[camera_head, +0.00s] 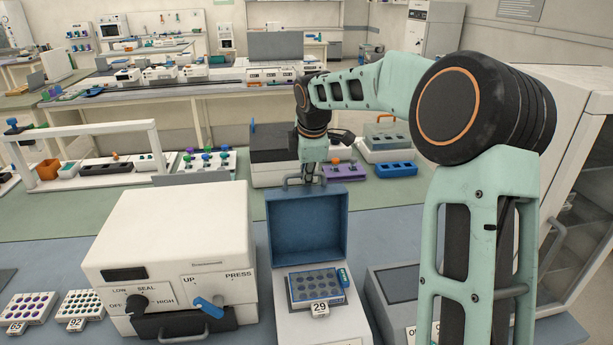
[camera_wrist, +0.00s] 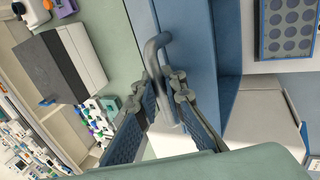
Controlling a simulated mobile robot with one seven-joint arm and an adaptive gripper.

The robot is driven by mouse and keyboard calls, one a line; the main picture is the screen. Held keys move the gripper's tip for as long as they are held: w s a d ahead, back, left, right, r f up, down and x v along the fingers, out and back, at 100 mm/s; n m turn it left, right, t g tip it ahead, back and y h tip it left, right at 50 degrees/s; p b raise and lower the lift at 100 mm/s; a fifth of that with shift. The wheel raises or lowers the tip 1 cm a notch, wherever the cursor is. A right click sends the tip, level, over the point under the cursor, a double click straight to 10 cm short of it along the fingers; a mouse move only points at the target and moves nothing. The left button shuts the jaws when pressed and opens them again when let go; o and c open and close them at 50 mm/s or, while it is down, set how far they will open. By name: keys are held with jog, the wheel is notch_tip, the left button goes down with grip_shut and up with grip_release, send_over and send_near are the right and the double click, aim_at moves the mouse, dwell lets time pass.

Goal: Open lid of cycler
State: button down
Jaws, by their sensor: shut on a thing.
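The cycler (camera_head: 323,325) is a white box with a blue-lined lid (camera_head: 307,225). The lid stands raised, about upright, at the back of the cycler, with the handle (camera_head: 304,181) on its top edge. My gripper (camera_head: 311,179) is at that handle. In the wrist view my gripper (camera_wrist: 172,108) has its two fingers on either side of the grey bar handle (camera_wrist: 157,62) and is shut on it. A well plate (camera_head: 315,286) with a tag reading 29 lies in the open cycler and also shows in the wrist view (camera_wrist: 288,28).
A white sealer (camera_head: 175,245) with a knob and a blue lever stands left of the cycler. A grey-topped device (camera_head: 400,288) stands to its right. Tagged plates (camera_head: 78,305) lie at far left. Racks and a purple block (camera_head: 344,172) stand behind.

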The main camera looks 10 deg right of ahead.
jog(key=shift+w+r, duration=0.25)
jog(key=shift+r, duration=0.2)
jog(key=c, duration=2.3)
grip_release()
jog(key=shift+s+f, duration=0.1)
jog(key=shift+s, duration=0.05)
jog(key=v, duration=1.2)
jog(key=shift+f, duration=0.1)
